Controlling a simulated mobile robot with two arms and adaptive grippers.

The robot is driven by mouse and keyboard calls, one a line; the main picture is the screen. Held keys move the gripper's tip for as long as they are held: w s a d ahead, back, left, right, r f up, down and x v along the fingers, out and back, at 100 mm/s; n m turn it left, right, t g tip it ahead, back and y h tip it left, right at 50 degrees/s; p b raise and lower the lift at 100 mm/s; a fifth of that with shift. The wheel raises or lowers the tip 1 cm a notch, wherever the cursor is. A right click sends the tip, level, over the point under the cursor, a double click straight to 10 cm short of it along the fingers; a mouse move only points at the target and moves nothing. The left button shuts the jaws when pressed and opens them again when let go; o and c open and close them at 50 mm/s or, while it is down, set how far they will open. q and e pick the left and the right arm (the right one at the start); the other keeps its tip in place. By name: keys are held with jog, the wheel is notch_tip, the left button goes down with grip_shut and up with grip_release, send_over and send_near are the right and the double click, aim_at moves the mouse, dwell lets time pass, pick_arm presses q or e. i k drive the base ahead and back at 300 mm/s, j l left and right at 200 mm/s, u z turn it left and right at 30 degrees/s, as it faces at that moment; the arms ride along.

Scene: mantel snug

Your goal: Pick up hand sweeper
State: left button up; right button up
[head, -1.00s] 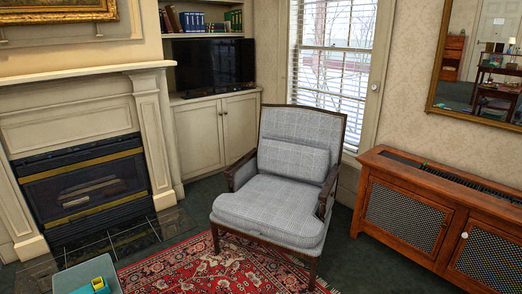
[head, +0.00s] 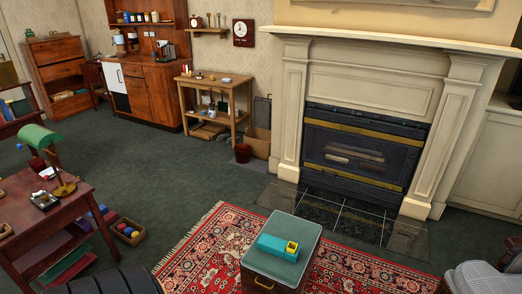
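I cannot make out a hand sweeper for certain in the head view. Small items too small to name sit on the wooden side table (head: 235,84) left of the fireplace and on its lower shelves. Neither of my grippers is in view.
A grey-green topped box (head: 312,240) with a teal and yellow item (head: 278,247) stands on the red rug (head: 205,252). A desk (head: 55,213) with a green lamp (head: 37,137) is at left. A fireplace (head: 362,160) stands at right. Open dark carpet (head: 165,165) lies between.

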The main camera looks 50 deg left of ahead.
aim_at(268, 243)
jog(key=i+j+u, duration=0.15)
jog(key=u, duration=0.2)
jog(key=i+u, duration=0.55)
jog(key=u, duration=0.2)
